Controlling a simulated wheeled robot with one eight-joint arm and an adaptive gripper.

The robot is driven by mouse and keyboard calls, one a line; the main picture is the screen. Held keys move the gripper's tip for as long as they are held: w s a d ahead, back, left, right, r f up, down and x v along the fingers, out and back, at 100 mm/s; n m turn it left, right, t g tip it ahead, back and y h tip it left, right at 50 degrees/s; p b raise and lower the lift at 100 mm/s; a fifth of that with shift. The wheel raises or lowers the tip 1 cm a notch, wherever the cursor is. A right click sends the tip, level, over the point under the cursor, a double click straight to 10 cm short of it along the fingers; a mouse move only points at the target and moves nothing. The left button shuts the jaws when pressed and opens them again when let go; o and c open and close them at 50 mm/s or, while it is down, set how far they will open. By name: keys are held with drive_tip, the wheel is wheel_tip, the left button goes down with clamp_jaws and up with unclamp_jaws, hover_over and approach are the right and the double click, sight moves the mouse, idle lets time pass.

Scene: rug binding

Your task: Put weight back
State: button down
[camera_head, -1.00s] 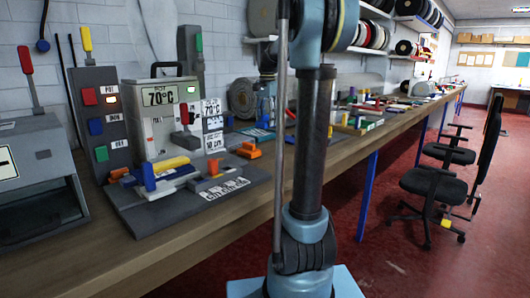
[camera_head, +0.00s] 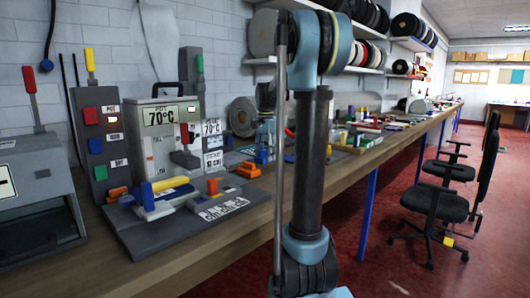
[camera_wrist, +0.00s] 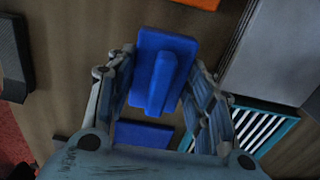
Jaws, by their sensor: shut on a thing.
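In the wrist view a blue block with a raised blue grip (camera_wrist: 166,75), which looks like the weight, sits between the fingers of my gripper (camera_wrist: 165,85). The fingers are shut on it, one on each side. A second flat blue piece (camera_wrist: 142,135) shows just below it in the picture, over the brown bench top; I cannot tell whether the two touch. In the head view my own arm stands in front of the bench, and I cannot make out the gripper or the held block there.
The wrist view shows a teal-edged striped item (camera_wrist: 265,130), a grey box (camera_wrist: 275,50) and an orange piece (camera_wrist: 200,3) close by. In the head view a 70°C machine (camera_head: 165,145) stands on the wooden bench (camera_head: 215,245). Office chairs (camera_head: 440,205) stand right on the red floor.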

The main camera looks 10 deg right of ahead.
sight(265, 160)
drive_tip(key=shift+f, duration=1.55)
drive_tip(key=c, duration=0.8)
unclamp_jaws()
drive_tip(key=shift+f, duration=0.1)
drive_tip(key=shift+o, duration=0.2)
wheel_tip(265, 160, up, 12)
drive_tip(key=shift+r, duration=0.1)
